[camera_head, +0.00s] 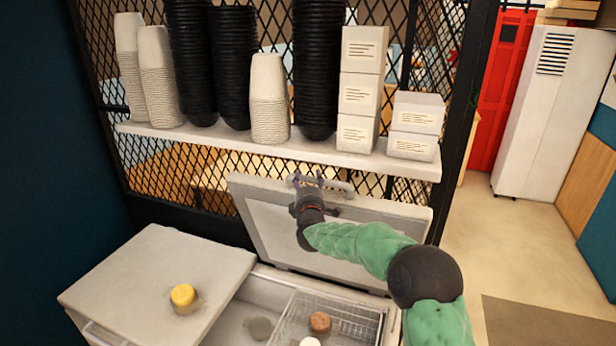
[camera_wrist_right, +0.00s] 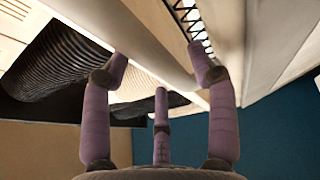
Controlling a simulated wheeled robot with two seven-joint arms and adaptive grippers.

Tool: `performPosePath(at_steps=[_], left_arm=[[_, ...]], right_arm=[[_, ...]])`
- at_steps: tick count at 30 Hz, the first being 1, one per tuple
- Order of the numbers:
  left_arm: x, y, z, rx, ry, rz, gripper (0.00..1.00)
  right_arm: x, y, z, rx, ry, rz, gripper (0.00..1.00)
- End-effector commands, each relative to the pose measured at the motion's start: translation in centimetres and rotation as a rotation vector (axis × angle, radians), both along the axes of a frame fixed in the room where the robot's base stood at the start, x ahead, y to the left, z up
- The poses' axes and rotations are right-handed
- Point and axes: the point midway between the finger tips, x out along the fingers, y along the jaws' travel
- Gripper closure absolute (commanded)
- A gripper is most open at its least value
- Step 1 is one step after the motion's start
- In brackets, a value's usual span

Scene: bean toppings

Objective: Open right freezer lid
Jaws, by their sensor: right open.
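The right freezer lid (camera_head: 345,235) stands raised, leaning up toward the mesh behind the freezer. My right gripper (camera_head: 308,180) is at the lid's upper edge, by its handle bar (camera_head: 338,187). In the right wrist view the purple fingers (camera_wrist_right: 160,75) are spread apart, with the pale handle bar (camera_wrist_right: 135,35) running close to their tips; I cannot tell whether they touch it. The open freezer compartment (camera_head: 255,300) shows below the lid. The left freezer lid (camera_head: 150,280) is closed. My left gripper is not in view.
A wire basket (camera_head: 352,322) with a brown-topped container (camera_head: 320,322) is in the open compartment. A yellow-topped jar (camera_head: 183,297) stands on the left lid. A shelf (camera_head: 280,150) with stacked cups and boxes hangs above the raised lid. Open floor (camera_head: 510,250) lies at the right.

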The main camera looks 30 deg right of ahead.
Motion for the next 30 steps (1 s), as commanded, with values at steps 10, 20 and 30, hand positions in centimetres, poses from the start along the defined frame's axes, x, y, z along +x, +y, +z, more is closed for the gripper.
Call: performPosePath(at_steps=[10, 20, 30], left_arm=[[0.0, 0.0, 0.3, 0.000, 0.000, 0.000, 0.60], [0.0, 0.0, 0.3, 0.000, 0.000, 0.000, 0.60], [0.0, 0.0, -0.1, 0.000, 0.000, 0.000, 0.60]], right_arm=[[1.7, -0.9, 0.2, 0.000, 0.001, 0.000, 0.41], [1.7, -0.8, 0.2, 0.000, 0.001, 0.001, 0.72], [1.4, -0.4, -0.1, -0.005, -0.004, 0.001, 1.00]])
